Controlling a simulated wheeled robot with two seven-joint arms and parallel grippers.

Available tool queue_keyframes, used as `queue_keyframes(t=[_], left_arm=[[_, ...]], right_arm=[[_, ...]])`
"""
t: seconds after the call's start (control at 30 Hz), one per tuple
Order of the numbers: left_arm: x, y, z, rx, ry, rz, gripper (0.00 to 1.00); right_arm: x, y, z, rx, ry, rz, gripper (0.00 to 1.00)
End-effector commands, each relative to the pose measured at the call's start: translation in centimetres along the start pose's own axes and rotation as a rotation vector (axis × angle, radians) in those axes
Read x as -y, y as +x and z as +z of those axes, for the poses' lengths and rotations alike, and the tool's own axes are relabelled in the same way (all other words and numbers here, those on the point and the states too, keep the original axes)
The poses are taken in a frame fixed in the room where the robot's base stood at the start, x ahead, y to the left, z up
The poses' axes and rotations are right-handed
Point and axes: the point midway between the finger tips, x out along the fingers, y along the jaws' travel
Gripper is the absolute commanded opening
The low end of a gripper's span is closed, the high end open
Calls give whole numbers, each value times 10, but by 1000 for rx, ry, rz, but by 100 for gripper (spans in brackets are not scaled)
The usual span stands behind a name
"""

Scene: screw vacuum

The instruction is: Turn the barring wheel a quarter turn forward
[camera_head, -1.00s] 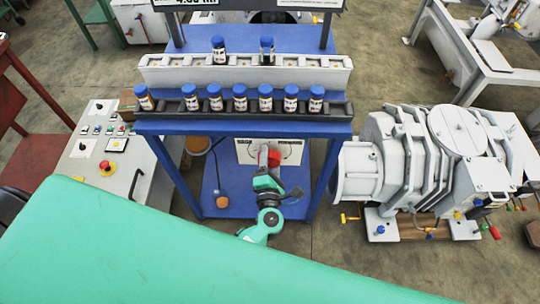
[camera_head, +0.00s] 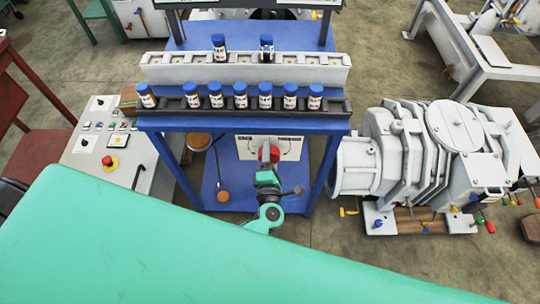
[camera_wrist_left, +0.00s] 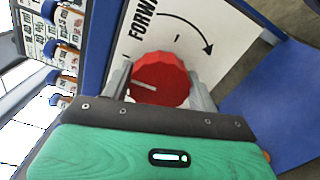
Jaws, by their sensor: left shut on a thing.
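The barring wheel is a red faceted knob (camera_wrist_left: 160,78) on a white panel (camera_wrist_left: 228,22) printed with "FORW…" and a curved arrow. In the left wrist view a pale line on its face points toward the picture's left. My left gripper (camera_wrist_left: 161,88) is shut on the wheel, one grey finger on each side. In the head view the red wheel (camera_head: 270,154) shows small under the blue stand's top, and my left gripper (camera_head: 267,170) reaches it from below. The fingers are hard to make out there. My right gripper is not in view.
The blue stand (camera_head: 215,125) carries a rack (camera_head: 180,108) of blue-capped vials above the wheel. A grey vacuum pump (camera_head: 410,150) stands close on the right. A control console (camera_head: 88,158) with a red button is on the left. The stand's blue legs flank my arm.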

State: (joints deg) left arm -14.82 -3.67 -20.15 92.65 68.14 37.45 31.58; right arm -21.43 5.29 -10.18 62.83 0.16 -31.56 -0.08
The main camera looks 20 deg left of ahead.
Motion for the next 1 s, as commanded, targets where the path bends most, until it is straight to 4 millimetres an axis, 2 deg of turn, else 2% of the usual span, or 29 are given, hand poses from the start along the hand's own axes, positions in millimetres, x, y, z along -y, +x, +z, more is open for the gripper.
queue_keyframes(t=[0.03, 0.13, 0.43, 0.57, 0.67, 1.0], left_arm=[[0, 0, 1, 2, 0, 0, 62], [0, 0, 1, 1, 0, 0, 81], [0, -1, 0, 0, -1, 0, 81], [1, -10, 0, 1, -1, -1, 81], [2, -25, 0, 0, -1, -2, 81], [2, -99, 0, 1, 0, -3, 81]], right_arm=[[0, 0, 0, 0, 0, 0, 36], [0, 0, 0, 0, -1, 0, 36], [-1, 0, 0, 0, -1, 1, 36], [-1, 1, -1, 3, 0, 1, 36], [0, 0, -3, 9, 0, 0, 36], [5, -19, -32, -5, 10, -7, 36]])
